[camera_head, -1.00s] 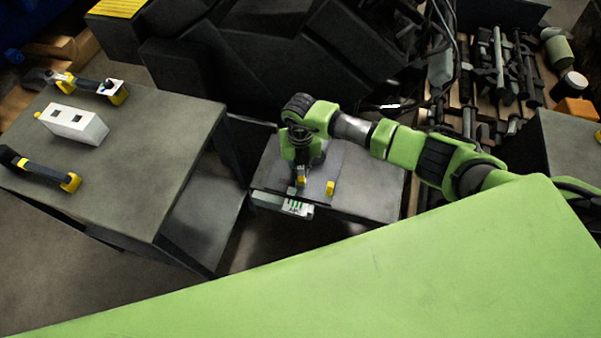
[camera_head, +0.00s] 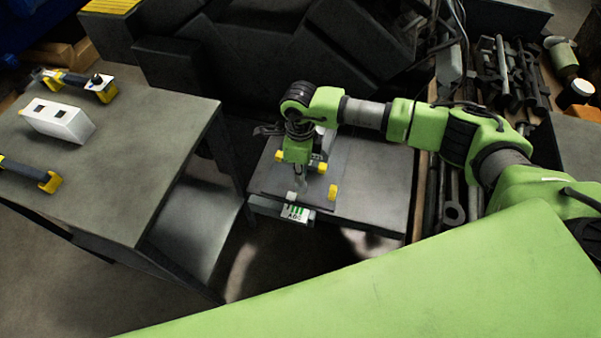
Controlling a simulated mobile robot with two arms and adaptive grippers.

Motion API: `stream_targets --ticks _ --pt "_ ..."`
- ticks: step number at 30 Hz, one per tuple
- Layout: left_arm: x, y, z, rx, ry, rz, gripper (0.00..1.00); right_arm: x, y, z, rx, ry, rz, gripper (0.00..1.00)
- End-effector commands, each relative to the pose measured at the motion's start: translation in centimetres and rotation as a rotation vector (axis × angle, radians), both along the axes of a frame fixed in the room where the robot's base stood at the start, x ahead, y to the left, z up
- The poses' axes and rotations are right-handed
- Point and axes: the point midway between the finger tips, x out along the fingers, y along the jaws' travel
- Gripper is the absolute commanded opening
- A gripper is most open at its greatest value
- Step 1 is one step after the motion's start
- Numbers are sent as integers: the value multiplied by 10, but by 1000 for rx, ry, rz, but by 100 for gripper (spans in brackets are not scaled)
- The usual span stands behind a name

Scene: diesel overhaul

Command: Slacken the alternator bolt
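My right gripper (camera_head: 299,190) points down over a dark plate (camera_head: 322,202) on the small low table (camera_head: 380,185). Its fingertips are small and partly hidden, so I cannot tell whether they are open or shut, or touching anything. A yellow block (camera_head: 333,192) stands on the plate just right of the fingers. Another yellow piece (camera_head: 318,167) shows behind the gripper. A label with green marks (camera_head: 296,212) is at the plate's front edge. I cannot make out the alternator or its bolt; the gripper hides part of the plate. My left gripper is not in view.
A larger grey table (camera_head: 140,140) at left holds a white box with two dark openings (camera_head: 58,121) and two black-and-yellow tools (camera_head: 75,84) (camera_head: 30,174). Large dark blocks (camera_head: 250,65) stand behind. Metal tools (camera_head: 510,75) lie at right. The small table's right side is clear.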

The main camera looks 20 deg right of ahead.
Motion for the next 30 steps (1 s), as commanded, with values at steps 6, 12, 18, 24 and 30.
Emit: stream_targets --ticks 6,12,18,24,30 --pt "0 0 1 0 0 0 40 1 0 1 1 -2 -2 0" --pt "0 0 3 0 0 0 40 1 0 5 1 -2 -2 0" --pt "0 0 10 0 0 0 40 1 0 17 1 -2 -3 0" --pt "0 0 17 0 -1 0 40 1 1 29 1 -2 -2 0" --pt "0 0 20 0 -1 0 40 1 1 36 2 -1 -2 0"
